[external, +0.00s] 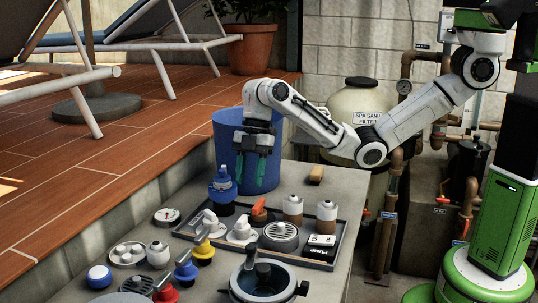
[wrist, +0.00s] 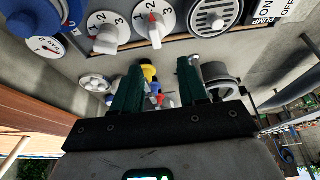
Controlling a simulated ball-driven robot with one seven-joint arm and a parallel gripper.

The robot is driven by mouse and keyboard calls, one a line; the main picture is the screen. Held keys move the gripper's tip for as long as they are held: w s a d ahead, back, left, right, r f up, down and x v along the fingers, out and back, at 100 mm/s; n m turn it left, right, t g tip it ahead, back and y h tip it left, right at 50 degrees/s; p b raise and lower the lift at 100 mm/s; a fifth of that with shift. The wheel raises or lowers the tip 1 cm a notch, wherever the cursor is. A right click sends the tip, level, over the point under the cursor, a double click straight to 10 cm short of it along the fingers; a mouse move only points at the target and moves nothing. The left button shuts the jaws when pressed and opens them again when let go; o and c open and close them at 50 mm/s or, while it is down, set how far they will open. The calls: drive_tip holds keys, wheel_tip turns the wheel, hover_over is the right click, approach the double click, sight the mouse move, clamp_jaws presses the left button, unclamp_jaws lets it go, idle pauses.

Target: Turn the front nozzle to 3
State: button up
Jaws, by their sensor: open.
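Two white dials marked with numbers carry white lever knobs; the left dial (wrist: 106,32) shows 2 and 3, and the right dial (wrist: 154,20) shows 1, 2 and 3 with a red mark at its middle. In the external view the white knobs (external: 209,219) (external: 240,229) stand side by side on the dark tray. I cannot tell which one is the front nozzle, nor read the settings surely. My gripper (external: 251,168) is open and empty, pointing down above the tray's far left part, in front of a blue bin. In the wrist view its green fingers (wrist: 159,72) are apart.
The blue bin (external: 226,136) stands behind the tray (external: 338,222). A blue valve (external: 222,184), an orange handle (external: 260,209), a round grate (external: 280,234) and a pump switch (external: 321,246) crowd around the knobs. Yellow, blue and red valves stand in front. The counter's right part is clear.

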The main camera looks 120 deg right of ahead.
sight(242, 218)
drive_tip(key=x, duration=0.3)
drive_tip(key=p+x, duration=0.1)
drive_tip(key=x, duration=0.6)
drive_tip(key=shift+w+d+f, duration=0.2)
drive_tip(key=shift+d, duration=0.1)
drive_tip(key=shift+c, duration=0.4)
drive_tip(key=shift+s, duration=0.1)
clamp_jaws()
